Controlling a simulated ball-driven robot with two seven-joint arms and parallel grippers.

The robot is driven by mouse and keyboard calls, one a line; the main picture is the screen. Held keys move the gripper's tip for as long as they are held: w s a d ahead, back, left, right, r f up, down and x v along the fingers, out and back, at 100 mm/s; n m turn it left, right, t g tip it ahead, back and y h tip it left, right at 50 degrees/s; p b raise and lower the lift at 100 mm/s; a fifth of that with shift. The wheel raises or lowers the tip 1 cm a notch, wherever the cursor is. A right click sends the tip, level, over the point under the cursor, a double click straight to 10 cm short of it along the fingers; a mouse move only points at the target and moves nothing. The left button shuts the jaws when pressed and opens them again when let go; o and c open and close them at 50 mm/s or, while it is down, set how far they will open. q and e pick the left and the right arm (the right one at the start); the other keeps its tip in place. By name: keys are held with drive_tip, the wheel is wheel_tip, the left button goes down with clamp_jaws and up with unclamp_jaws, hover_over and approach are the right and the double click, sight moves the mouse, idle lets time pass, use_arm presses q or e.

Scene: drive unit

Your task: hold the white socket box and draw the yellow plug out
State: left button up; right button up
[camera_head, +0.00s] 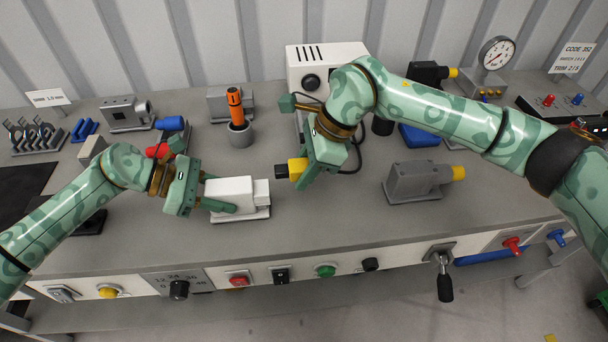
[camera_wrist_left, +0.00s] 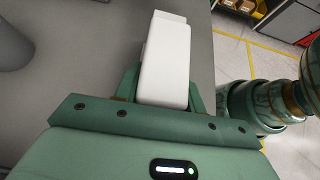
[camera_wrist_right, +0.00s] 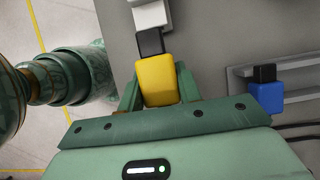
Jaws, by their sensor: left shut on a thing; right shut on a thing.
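The white socket box (camera_head: 232,193) rests on a grey base on the bench, left of the middle. My left gripper (camera_head: 220,196) is shut on it from the left, one finger along each long side; the left wrist view shows the box (camera_wrist_left: 165,60) between the fingers. The yellow plug (camera_head: 297,169) with its black front end is in my right gripper (camera_head: 304,170), which is shut on it. In the head view the black end points left and stands apart from the box's right end, slightly above it. The plug (camera_wrist_right: 157,78) also shows in the right wrist view, its black end overlapping the box's edge.
A grey block with a yellow end (camera_head: 414,181) stands to the right. A grey cup with an orange-handled tool (camera_head: 239,134) and a white vented unit (camera_head: 313,65) stand behind. Switches and knobs line the bench front. The bench between box and grey block is clear.

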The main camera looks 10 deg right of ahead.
use_arm(q)
drive_tip(key=shift+f, duration=0.1)
drive_tip(key=o, duration=1.1)
drive_tip(key=shift+o, duration=0.2)
drive_tip(key=shift+a, duration=0.1)
drive_tip(key=v, duration=2.3)
drive_tip(key=shift+w, duration=0.1)
